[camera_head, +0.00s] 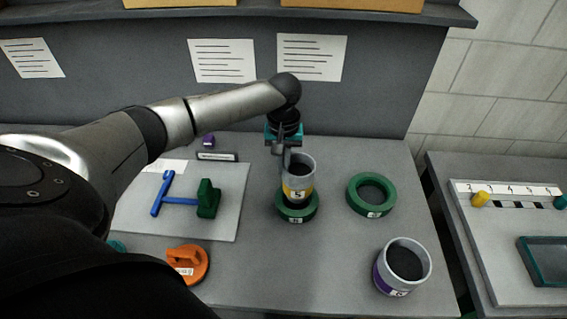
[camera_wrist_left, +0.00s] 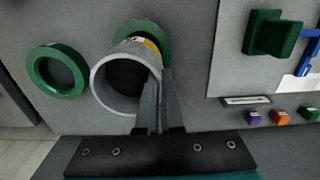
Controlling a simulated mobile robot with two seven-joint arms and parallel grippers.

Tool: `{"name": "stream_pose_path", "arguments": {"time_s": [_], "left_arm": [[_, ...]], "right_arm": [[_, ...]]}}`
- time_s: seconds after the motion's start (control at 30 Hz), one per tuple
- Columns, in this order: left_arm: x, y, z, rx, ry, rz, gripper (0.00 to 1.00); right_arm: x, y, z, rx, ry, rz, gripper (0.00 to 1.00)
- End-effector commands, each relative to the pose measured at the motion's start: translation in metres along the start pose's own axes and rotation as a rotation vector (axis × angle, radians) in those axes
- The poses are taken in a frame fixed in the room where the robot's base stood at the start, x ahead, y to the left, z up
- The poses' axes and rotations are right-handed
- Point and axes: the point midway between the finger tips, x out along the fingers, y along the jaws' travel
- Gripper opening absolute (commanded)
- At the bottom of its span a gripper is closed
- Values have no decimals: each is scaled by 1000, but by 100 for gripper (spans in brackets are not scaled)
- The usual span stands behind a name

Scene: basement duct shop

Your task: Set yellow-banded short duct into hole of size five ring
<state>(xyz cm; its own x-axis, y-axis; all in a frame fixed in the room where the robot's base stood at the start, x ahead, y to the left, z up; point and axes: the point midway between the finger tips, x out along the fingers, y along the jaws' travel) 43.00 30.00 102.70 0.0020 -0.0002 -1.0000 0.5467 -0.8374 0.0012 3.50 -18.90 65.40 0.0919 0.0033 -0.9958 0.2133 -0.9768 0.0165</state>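The yellow-banded short duct (camera_head: 299,177) is a grey open cylinder with a yellow band and a number label that looks like 5. My left gripper (camera_head: 286,158) is shut on its wall at the back. The duct stands nearly upright over a green ring (camera_head: 297,213), whose label is too small to read surely. I cannot tell whether its lower end is inside the hole or just above it. In the left wrist view the duct (camera_wrist_left: 116,82) covers part of that ring (camera_wrist_left: 150,27). A second, empty green ring (camera_head: 355,192) lies to the right. My right gripper is out of view.
A purple-banded duct (camera_head: 406,262) stands at the front right of the table. A pale board (camera_head: 225,222) with a blue T-shaped tool (camera_head: 163,195) and green block (camera_head: 208,199) lies left. An orange handled disc (camera_head: 189,266) is in front. Another table (camera_head: 480,245) stands right.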

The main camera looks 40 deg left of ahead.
Motion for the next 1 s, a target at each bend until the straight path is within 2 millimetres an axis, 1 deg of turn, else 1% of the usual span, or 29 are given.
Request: {"name": "stream_pose_path", "arguments": {"time_s": [0.43, 1.0], "left_arm": [[-1, 0, 0, 0, 0, 0, 0], [3, 1, 0, 0, 0, 1, 0]], "right_arm": [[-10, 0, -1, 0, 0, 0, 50], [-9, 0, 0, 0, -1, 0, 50]]}}
